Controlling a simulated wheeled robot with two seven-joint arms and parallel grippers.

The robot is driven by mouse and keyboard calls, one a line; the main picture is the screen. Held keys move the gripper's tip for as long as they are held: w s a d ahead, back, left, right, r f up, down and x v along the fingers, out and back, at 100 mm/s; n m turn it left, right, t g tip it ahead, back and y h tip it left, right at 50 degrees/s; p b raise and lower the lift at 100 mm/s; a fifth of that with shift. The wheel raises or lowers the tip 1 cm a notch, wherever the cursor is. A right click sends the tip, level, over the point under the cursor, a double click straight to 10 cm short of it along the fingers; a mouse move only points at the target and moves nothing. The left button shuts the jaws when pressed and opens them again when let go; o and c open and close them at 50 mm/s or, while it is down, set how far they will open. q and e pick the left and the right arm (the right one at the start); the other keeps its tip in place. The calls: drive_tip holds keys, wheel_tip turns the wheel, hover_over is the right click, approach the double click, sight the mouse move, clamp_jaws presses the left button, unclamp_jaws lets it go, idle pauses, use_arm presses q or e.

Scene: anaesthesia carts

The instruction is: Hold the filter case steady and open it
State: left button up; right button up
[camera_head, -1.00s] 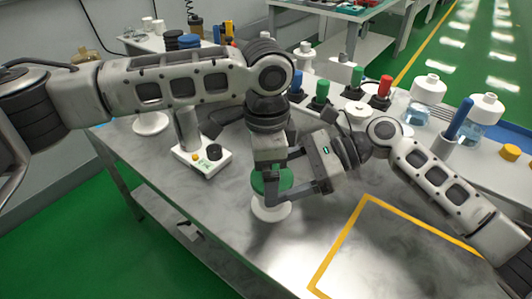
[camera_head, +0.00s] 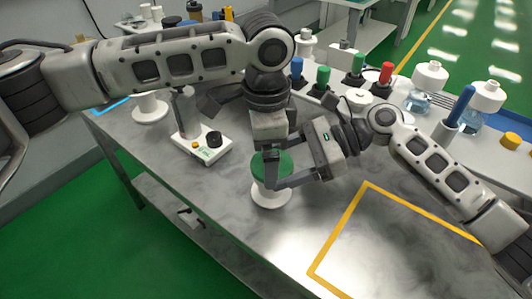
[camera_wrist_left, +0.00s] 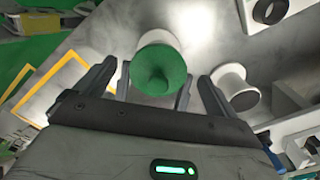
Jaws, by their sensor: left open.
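The filter case (camera_head: 271,194) stands upright on the steel bench, with a white round base and a green lid. In the left wrist view its green knobbed lid (camera_wrist_left: 160,70) faces me, with the white base behind it. My left gripper (camera_head: 270,158) points down at the lid from above. It is open, with dark fingers on either side of the lid. My right gripper (camera_head: 285,163) reaches in from the right at the same case, a finger near its front. The grippers overlap in the head view, so contact of the right fingers with the case is unclear.
A white device with a black knob (camera_head: 214,139) stands left of the case. A white spool-shaped stand (camera_head: 150,110) is farther left. Green, blue and red-capped items, including a red one (camera_head: 386,73), and bottles (camera_head: 422,85) line the back. The yellow-taped area (camera_head: 340,232) is bare.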

use_arm(q)
wheel_tip(320, 180, up, 10)
drive_tip(key=shift+r, duration=0.25)
use_arm(e)
drive_tip(key=o, duration=1.5)
drive_tip(key=shift+c, duration=0.2)
